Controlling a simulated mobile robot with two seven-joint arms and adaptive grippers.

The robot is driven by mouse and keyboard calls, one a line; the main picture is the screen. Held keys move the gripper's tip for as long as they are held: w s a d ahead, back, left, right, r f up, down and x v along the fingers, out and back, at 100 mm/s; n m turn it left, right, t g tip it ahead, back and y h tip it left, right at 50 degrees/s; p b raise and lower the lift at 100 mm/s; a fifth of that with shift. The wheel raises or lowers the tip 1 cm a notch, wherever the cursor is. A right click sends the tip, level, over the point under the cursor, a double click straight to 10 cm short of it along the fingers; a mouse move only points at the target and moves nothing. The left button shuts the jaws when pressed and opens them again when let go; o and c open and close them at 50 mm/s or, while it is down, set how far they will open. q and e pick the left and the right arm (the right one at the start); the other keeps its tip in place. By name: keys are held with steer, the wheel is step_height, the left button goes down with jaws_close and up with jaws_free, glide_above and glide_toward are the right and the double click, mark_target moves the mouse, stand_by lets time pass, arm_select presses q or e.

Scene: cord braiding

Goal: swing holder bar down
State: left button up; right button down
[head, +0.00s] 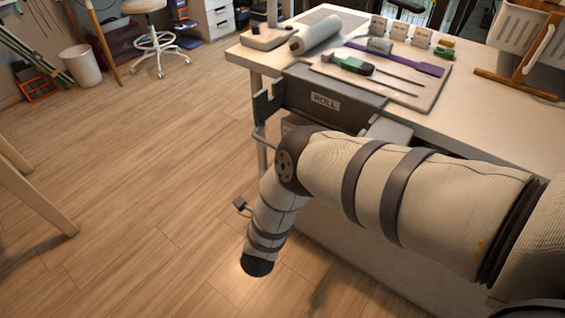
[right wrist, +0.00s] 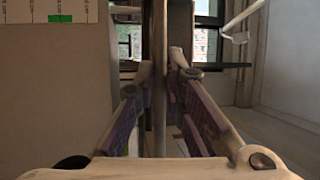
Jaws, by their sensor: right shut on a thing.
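My right gripper (right wrist: 160,95) shows in the right wrist view, with a finger on each side of a grey upright bar (right wrist: 159,40). It is shut on this bar, which looks like the holder bar. In the head view my right arm comes in from the right across the table's front edge, and its gripper is not visible there. The dark grey roll holder (head: 330,102), labelled ROLL, sits on the table's front edge. A thin metal loop (head: 261,138) shows at its left end, partly behind my arm. My left gripper is in neither view.
The table (head: 490,120) carries a pale roll (head: 315,34), a green-handled screwdriver (head: 349,64) and a purple strip (head: 410,64) on a board. A white rack (head: 525,35) stands at the right.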

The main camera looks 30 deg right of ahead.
steer(key=shift+d+r, duration=0.1)
steer(key=shift+d, duration=0.1)
steer(key=c, duration=1.7)
jaws_free()
steer(key=shift+o, duration=0.2)
steer(key=v, duration=0.7)
steer(key=shift+a, duration=0.2)
steer(key=shift+s, duration=0.1)
